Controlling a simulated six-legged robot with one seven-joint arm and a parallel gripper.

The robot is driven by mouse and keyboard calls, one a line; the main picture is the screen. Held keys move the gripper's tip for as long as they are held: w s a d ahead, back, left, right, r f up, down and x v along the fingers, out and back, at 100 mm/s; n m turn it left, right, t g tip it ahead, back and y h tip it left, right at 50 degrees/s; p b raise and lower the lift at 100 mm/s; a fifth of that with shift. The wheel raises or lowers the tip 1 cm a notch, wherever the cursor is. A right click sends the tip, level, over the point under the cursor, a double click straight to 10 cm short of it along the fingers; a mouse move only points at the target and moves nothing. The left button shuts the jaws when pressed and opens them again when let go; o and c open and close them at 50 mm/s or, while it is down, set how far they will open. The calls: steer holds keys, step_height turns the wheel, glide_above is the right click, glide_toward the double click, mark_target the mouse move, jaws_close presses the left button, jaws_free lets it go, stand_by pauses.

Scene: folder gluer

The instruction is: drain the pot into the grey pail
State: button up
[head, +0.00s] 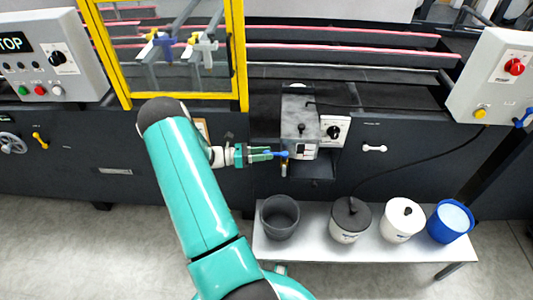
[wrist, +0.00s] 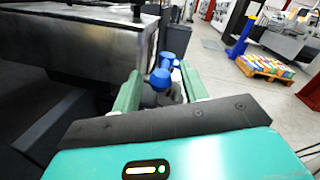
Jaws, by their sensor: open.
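The pot (head: 299,118) is a grey metal box with a black knob on top, fixed to the machine's front. A blue-handled valve (head: 279,154) sits low on its left side, above a small brass-coloured outlet. My gripper (head: 264,154) is at this handle. In the wrist view the open green fingers (wrist: 160,74) stand on either side of the blue handle (wrist: 160,80), with no clear grip on it. The pot's metal side (wrist: 95,45) fills the upper left there. The grey pail (head: 280,217) stands upright at the bench's left end, below and slightly left of the outlet.
A dial box (head: 334,131) adjoins the pot. A yellow-framed guard (head: 240,50) stands above my arm.

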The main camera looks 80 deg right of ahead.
steer(key=shift+s+d, duration=0.2)
steer(key=shift+s, duration=0.35)
steer(key=shift+c, duration=0.2)
jaws_close()
